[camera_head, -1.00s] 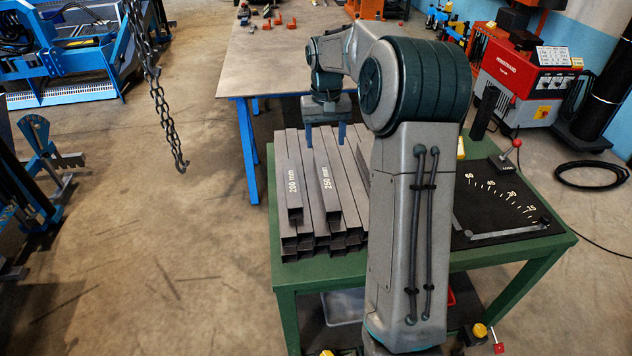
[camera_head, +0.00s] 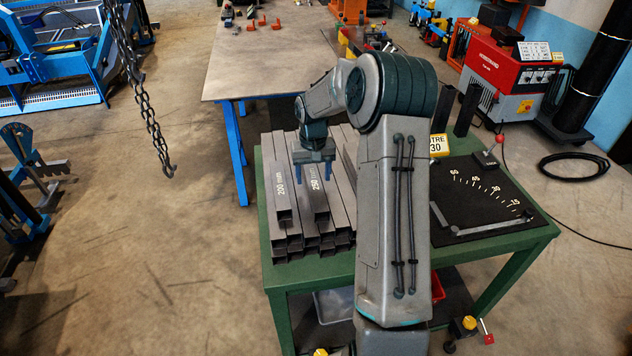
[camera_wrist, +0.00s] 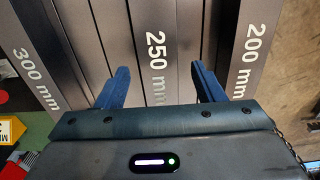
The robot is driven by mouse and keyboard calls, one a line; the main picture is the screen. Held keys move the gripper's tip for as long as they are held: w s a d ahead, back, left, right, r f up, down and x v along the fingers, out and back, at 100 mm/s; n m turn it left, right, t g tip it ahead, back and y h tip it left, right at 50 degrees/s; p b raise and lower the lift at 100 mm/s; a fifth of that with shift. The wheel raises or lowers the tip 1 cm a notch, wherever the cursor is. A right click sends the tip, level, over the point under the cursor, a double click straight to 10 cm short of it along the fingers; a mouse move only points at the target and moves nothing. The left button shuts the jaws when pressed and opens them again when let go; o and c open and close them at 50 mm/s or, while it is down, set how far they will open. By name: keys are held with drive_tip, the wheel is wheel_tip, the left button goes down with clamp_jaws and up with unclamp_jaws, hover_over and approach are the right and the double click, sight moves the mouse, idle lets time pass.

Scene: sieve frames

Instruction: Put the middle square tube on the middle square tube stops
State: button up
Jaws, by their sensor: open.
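The grey square tube marked 250 mm (camera_head: 317,199) lies in the middle on top of a stack of tubes. It also shows in the wrist view (camera_wrist: 158,50), between tubes marked 300 mm (camera_wrist: 40,80) and 200 mm (camera_wrist: 250,50). My gripper (camera_head: 313,172) is open above the 250 mm tube. In the wrist view its two blue fingers (camera_wrist: 160,80) are on either side of that tube. I cannot tell whether they touch it. Small orange-red pieces (camera_head: 262,21), possibly tube stops, stand on the far table.
The stack lies on a green workbench (camera_head: 275,262). An angle plate (camera_head: 480,195) with a red-knobbed lever is on its right. The far table (camera_head: 270,65) has a clear near half. A chain (camera_head: 150,110) hangs at left. A red machine (camera_head: 510,75) stands at right.

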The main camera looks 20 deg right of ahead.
drive_tip(key=shift+f, duration=1.3)
drive_tip(key=c, duration=1.3)
clamp_jaws()
drive_tip(key=shift+r, duration=0.2)
drive_tip(key=shift+d+r, duration=0.1)
drive_tip(key=shift+r, duration=0.45)
wheel_tip(320, 180, up, 3)
drive_tip(key=shift+f+b, duration=0.2)
drive_tip(key=shift+b, duration=0.3)
drive_tip(key=s+d+r+b, duration=0.2)
drive_tip(key=s+d+r, duration=0.5)
drive_tip(key=d, duration=0.1)
drive_tip(key=shift+s+d, duration=0.35)
drive_tip(key=shift+s, duration=0.05)
